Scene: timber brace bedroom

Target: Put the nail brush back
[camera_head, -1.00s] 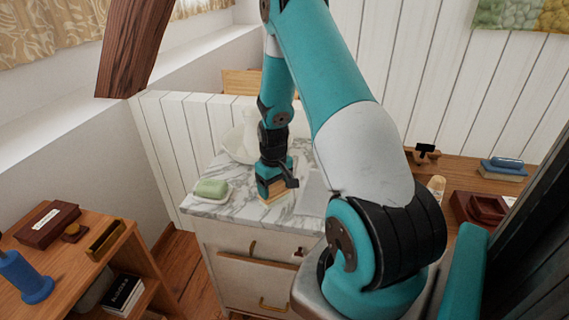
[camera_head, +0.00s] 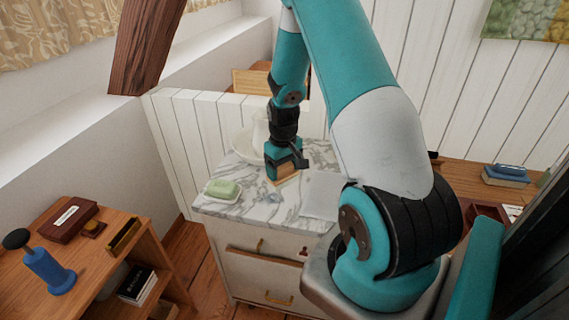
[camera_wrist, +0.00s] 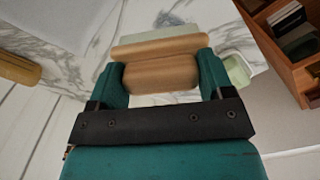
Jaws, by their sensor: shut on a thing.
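The nail brush (camera_wrist: 158,75) shows in the wrist view as a light wooden block with a rounded wooden grip, between my two teal fingers. My gripper (camera_head: 281,175) is shut on it and points down over the white marble top (camera_head: 255,212) of the cabinet. In the head view only the brush's pale wooden edge shows below the fingers. I cannot tell whether it touches the marble or hangs just above it.
A green soap (camera_head: 223,188) in a white dish stands left of my gripper. A folded grey-white cloth (camera_head: 322,195) lies to the right. A white basin (camera_head: 243,146) and jug stand behind. A wooden shelf (camera_head: 150,245) with several items is at the left.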

